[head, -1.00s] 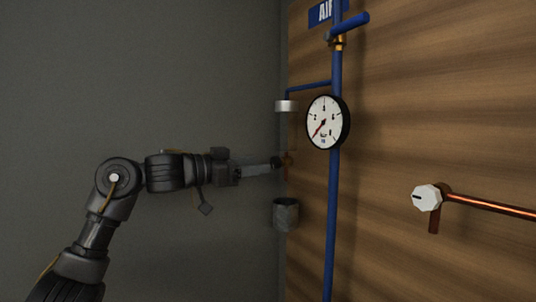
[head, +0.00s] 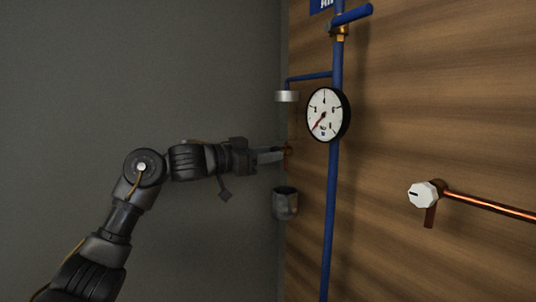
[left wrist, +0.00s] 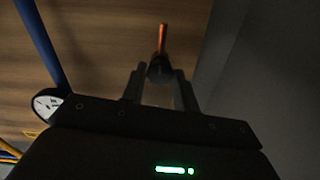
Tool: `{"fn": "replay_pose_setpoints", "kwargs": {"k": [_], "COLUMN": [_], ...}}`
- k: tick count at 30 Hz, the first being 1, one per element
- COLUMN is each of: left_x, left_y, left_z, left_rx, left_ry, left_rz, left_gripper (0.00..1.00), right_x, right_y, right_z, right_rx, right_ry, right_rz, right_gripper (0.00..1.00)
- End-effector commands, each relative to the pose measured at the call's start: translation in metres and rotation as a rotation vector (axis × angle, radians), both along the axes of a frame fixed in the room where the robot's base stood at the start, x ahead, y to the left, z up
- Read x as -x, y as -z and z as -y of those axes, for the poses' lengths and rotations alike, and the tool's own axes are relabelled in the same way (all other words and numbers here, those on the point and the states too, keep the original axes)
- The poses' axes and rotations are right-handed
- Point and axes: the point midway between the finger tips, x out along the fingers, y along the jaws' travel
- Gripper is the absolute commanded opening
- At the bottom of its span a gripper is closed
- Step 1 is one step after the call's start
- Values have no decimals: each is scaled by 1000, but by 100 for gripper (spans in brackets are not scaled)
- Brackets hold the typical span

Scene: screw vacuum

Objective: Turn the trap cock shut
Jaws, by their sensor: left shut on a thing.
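The trap cock (head: 288,150) is small and partly hidden at my fingertips on the left edge of the wooden panel, between the silver cap and the grey cup. In the left wrist view its dark knob (left wrist: 160,71) sits between the two fingers, with a copper tube (left wrist: 163,38) running up from it. My left gripper (head: 279,155) is shut on the knob; it also shows in the left wrist view (left wrist: 159,80). The exact angle of the knob is too dark to tell. My right gripper is not in view.
A blue pipe (head: 333,200) with a round gauge (head: 324,114) runs up just right of the cock. The silver cap (head: 287,97) is above and the grey cup (head: 286,204) below. A white knob (head: 422,195) on a copper pipe is farther right. Grey wall lies left.

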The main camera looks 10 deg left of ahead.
Motion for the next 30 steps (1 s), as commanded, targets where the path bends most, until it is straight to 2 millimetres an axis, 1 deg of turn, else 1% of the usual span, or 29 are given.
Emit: {"fn": "replay_pose_setpoints", "kwargs": {"k": [1,5,11,30], "left_x": [0,0,0,0], "left_y": [-1,-1,0,-1], "left_z": [2,0,-1,-2], "left_rx": [1,-3,-44,-298], "left_ry": [-2,-2,-3,-5], "left_rz": [1,9,65,418], "left_gripper": [7,7,7,7], "right_x": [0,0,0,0], "right_y": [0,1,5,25], "right_z": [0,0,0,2], "right_rx": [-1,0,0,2], "right_ry": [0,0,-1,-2], "right_rz": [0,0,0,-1], "right_gripper": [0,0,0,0]}}
